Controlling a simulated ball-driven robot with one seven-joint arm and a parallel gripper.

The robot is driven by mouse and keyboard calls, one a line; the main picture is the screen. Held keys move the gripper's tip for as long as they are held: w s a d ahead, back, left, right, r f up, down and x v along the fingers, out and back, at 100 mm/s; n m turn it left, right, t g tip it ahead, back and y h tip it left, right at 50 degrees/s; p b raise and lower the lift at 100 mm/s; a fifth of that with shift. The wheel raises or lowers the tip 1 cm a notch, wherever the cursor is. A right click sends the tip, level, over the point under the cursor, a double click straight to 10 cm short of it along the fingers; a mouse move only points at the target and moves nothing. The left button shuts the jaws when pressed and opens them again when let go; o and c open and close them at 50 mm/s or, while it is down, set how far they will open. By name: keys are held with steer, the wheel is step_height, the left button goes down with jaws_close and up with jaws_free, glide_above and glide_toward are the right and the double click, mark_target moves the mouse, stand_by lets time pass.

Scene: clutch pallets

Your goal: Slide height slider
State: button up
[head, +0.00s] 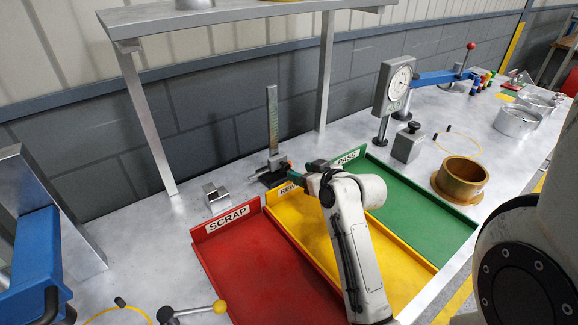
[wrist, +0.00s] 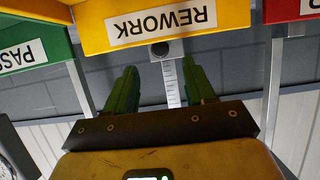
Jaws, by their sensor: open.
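The height gauge (head: 272,122) stands upright behind the trays in the head view, a tall graduated metal column on a dark base. Its slider (head: 277,160) sits low on the column, with a thin arm pointing left. My gripper (head: 287,168) is at the low part of the gauge, just to its right, and partly hides it. In the wrist view, which is upside down, the open green fingers of my gripper (wrist: 160,70) point towards the gauge. The scale (wrist: 171,82) shows between them. I cannot tell whether the fingers touch the slider.
Red SCRAP (head: 255,270), yellow REWORK (head: 305,232) and green PASS (head: 425,220) trays lie in front. A metal block (head: 217,198) stands left of the gauge. A dial gauge (head: 393,85) and brass ring (head: 461,178) stand right. A shelf leg (head: 148,125) rises behind.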

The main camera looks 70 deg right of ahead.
mark_target(287, 167)
steer(key=x, duration=0.6)
steer(key=shift+w+d+f+p, duration=0.1)
steer(key=shift+w+p, duration=0.1)
steer(key=shift+p, duration=0.15)
steer(key=shift+c, duration=0.3)
jaws_close()
